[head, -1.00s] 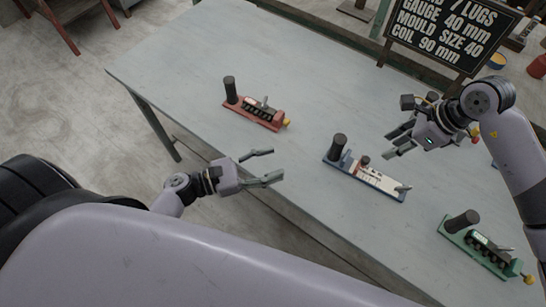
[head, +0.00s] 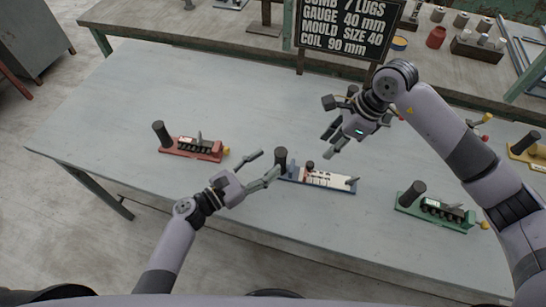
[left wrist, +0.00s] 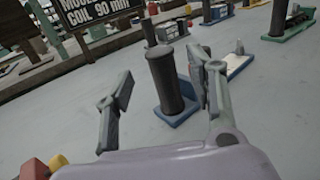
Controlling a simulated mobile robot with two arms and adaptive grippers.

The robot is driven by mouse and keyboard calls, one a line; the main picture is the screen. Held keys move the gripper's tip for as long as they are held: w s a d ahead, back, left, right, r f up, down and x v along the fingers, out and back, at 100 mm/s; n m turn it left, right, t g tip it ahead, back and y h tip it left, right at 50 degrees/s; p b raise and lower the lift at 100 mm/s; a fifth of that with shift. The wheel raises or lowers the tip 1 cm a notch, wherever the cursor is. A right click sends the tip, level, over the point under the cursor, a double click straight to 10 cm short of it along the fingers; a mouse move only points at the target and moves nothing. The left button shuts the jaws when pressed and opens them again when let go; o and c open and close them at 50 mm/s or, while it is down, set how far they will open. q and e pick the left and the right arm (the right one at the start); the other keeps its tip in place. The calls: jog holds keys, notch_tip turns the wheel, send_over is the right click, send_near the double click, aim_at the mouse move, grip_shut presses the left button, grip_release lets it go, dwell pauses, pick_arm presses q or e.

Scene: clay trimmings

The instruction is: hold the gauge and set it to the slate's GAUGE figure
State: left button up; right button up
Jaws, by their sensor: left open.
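The slate (head: 347,27) at the back reads GAUGE 40 mm. The blue-based gauge (head: 325,181) lies on the table with a dark upright grip (head: 281,161) at its left end, a white scale and a small brown knob. The scale reading is too small to make out. My left gripper (head: 269,163) is open at the grip. In the left wrist view the grip (left wrist: 168,80) stands just beyond and between the parted fingers (left wrist: 162,72), with no visible grasp. My right gripper (head: 328,145) is open and empty above the table behind the gauge.
A red device (head: 192,148) stands to the left, a green one (head: 440,212) to the right and a yellow one (head: 525,152) at the far right. A back bench (head: 200,21) holds jars and blocks.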

aim_at(276, 157)
pick_arm(q)
jog(key=shift+x, duration=1.75)
jog(key=shift+c, duration=0.3)
grip_shut()
